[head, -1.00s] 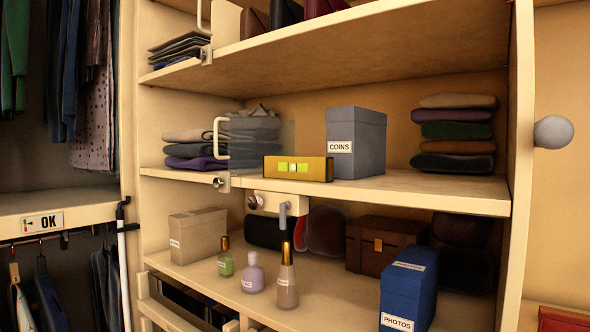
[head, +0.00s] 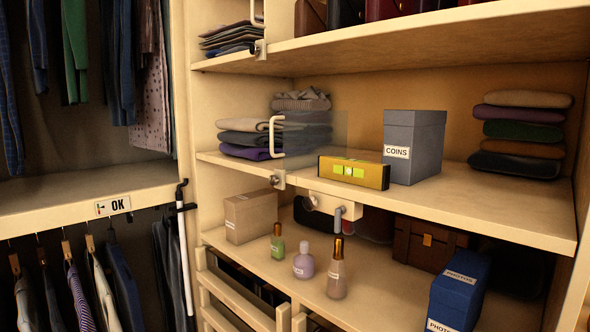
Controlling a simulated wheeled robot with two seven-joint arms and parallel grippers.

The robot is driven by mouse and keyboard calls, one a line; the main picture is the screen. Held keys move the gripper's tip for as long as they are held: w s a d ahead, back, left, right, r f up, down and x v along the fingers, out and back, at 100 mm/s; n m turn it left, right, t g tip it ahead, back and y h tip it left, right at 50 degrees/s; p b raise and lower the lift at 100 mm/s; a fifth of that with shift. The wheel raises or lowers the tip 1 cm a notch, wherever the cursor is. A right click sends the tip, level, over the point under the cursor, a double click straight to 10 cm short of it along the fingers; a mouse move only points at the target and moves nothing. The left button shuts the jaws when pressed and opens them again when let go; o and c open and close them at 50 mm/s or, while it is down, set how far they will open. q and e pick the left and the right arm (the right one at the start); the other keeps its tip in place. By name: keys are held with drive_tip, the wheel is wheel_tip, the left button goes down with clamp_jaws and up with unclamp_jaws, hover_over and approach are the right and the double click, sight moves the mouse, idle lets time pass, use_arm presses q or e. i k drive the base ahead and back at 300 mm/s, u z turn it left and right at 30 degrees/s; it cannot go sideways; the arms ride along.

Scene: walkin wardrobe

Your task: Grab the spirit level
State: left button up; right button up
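The spirit level (head: 354,172) is a yellow block with a bright green vial window and dark ends. It stands on the middle shelf near the front edge, in front of the grey COINS box and right of a clear panel with a white handle. Neither of my grippers shows in the head view.
The grey COINS box (head: 413,146) stands just behind the level. A clear panel (head: 312,140) with a white handle (head: 274,134) stands to its left, before folded clothes (head: 250,138). Bottles (head: 303,261) and a blue PHOTOS box (head: 459,290) sit on the shelf below. Folded clothes (head: 522,130) lie right.

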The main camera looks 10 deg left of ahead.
sight(375, 176)
drive_tip(key=u, duration=3.1)
drive_tip(key=k, duration=0.9)
drive_tip(key=z, duration=1.5)
